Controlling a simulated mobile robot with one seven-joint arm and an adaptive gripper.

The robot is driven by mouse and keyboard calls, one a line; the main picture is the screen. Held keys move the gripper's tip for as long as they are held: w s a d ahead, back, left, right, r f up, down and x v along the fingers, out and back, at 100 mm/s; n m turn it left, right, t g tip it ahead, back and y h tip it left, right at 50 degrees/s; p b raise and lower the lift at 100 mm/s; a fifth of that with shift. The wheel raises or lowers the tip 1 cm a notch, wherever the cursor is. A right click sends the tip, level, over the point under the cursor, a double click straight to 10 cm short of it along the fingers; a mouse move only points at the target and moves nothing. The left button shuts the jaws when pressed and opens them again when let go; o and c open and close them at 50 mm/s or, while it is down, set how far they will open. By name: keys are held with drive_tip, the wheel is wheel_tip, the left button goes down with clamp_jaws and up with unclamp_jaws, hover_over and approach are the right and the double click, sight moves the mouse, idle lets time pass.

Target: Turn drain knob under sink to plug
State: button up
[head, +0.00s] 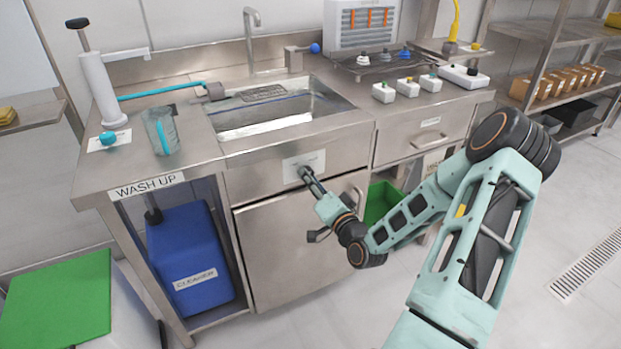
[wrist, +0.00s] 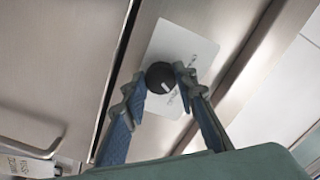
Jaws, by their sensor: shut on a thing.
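The drain knob (wrist: 160,76) is a small round black knob with a white line on its face, set on a white label plate (wrist: 187,45) on the steel front panel. The plate also shows in the head view (head: 303,165), under the front edge of the sink (head: 283,125). My gripper (wrist: 158,84) is shut on the knob, one finger at each side of it. In the head view my gripper (head: 306,172) reaches the plate and hides the knob. The print on the plate is too small and partly covered to read.
Below the panel is a closed steel cabinet door (head: 290,250) with a handle. A blue cleaner container (head: 190,255) stands in the open bay to the left. A green bin (head: 380,202) stands right of the door. A drawer with a handle (head: 425,140) is further right.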

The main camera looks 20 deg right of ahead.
drive_tip(key=shift+m, duration=1.2)
drive_tip(key=shift+p, duration=0.3)
drive_tip(key=o, duration=1.2)
drive_tip(key=shift+c, duration=0.2)
drive_tip(key=s, duration=1.2)
drive_tip(key=shift+d, duration=0.15)
